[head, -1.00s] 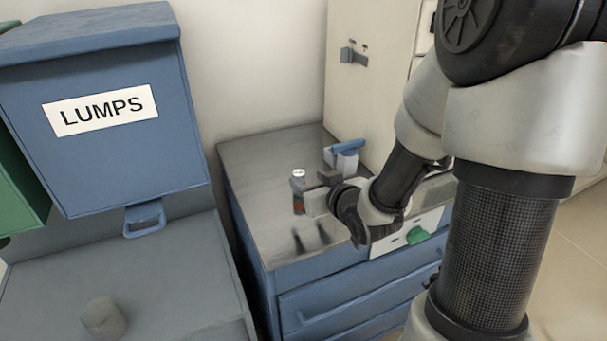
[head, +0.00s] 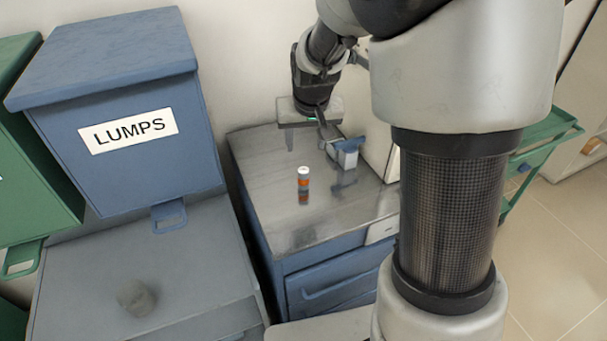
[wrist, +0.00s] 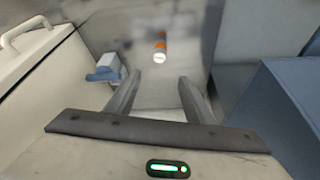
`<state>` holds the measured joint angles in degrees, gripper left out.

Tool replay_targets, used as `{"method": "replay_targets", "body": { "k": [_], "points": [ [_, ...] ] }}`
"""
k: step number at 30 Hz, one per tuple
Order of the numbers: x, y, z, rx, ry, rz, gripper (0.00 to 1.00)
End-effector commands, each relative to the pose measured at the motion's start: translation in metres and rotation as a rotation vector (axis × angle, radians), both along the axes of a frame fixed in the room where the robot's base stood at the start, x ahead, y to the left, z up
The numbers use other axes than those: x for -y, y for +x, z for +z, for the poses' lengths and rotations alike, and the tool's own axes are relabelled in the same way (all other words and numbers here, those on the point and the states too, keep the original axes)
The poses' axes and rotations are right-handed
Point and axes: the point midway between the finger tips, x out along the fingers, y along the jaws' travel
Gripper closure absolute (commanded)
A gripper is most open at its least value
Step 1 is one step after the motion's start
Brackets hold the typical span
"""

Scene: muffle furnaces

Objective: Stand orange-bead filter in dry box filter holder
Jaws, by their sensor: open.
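The orange-bead filter (head: 303,178) is a small cylinder with a white top and an orange band. It stands upright and alone on the metal top of the blue cabinet. In the wrist view the filter (wrist: 160,48) lies beyond my fingertips, roughly between their lines. My gripper (head: 305,138) is above the back of the cabinet top, behind the filter and apart from it. In the wrist view my gripper (wrist: 157,82) has its two fingers spread with nothing between them. I cannot make out a dry box filter holder for certain.
A white container with a blue top (head: 346,152) stands on the cabinet top (head: 275,218), right of the filter. A pale cabinet wall (head: 383,150) rises beside it. The blue LUMPS bin (head: 120,130) is at left, with a grey lump (head: 136,298) on the surface below. The cabinet top's front is clear.

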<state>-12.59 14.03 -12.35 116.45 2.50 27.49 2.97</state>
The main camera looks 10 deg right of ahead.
Motion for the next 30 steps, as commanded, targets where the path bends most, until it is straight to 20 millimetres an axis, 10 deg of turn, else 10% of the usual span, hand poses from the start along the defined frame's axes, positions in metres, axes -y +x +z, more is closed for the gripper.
{"method": "replay_targets", "body": {
  "k": [12,30],
  "points": [
    [0.003,0.033,-0.085,-0.002,-0.002,-0.001,0.52],
    [0.006,0.051,-0.147,-0.001,-0.001,0.0,0.52]
  ]
}}
